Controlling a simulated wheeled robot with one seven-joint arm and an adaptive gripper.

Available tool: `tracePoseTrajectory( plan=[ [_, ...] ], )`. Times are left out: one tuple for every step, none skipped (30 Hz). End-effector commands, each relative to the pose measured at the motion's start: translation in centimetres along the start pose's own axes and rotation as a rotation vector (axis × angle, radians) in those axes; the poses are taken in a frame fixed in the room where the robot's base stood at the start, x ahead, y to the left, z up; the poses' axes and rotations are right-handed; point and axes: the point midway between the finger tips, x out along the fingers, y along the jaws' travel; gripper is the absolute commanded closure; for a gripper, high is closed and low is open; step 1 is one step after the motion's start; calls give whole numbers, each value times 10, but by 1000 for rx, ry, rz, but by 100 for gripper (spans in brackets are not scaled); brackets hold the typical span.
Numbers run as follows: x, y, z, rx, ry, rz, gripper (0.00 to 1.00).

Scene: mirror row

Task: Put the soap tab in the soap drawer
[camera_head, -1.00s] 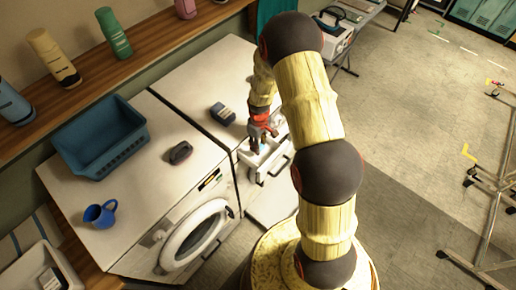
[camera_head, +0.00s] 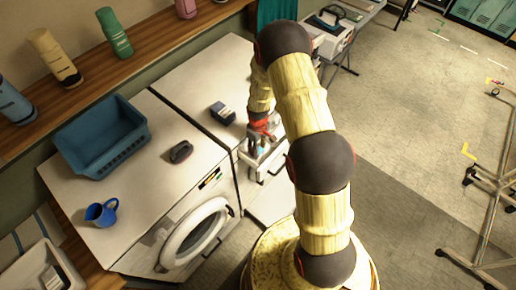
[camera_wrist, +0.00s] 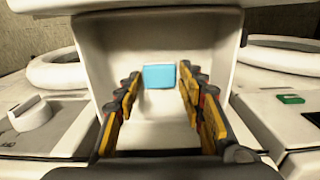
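The soap tab is a small light-blue block (camera_wrist: 158,76). In the wrist view it lies inside the white soap drawer (camera_wrist: 160,132), towards its far end. My gripper (camera_wrist: 160,84) is open, with its yellow-padded fingers apart on either side of the tab and visible gaps beside it. In the head view my gripper (camera_head: 262,140) points down into the pulled-out drawer (camera_head: 273,163) at the front of the right-hand machine. Only a bit of blue shows there between the fingers, and the arm hides part of the drawer.
A dark blue box (camera_head: 222,113) stands on the right machine's top. A dark handheld object (camera_head: 181,151), a blue mug (camera_head: 101,213) and a blue basket (camera_head: 100,140) stand on the left machine. Its round door (camera_head: 194,232) faces front.

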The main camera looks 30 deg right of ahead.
Motion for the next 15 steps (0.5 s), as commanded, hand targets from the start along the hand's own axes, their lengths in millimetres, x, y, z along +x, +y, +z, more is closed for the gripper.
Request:
tracePoseTrajectory(
  plan=[
    [0, 0, 0, 0, 0, 0, 56],
    [0, 0, 0, 0, 0, 0, 54],
    [0, 0, 0, 0, 0, 0, 52],
    [0, 0, 0, 0, 0, 0, 51],
    [0, 0, 0, 0, 0, 0, 51],
    [0, 0, 0, 0, 0, 0, 51],
    [0, 0, 0, 0, 0, 0, 51],
    [0, 0, 0, 0, 0, 0, 51],
    [0, 0, 0, 0, 0, 0, 51],
    [0, 0, 0, 0, 0, 0, 51],
    [0, 0, 0, 0, 0, 0, 51],
    [-1, 0, 0, 0, 0, 0, 51],
    [-1, 0, 0, 0, 0, 0, 51],
    [-2, 0, 0, 0, 0, 0, 51],
    [-4, 0, 0, 0, 0, 0, 51]
  ],
)
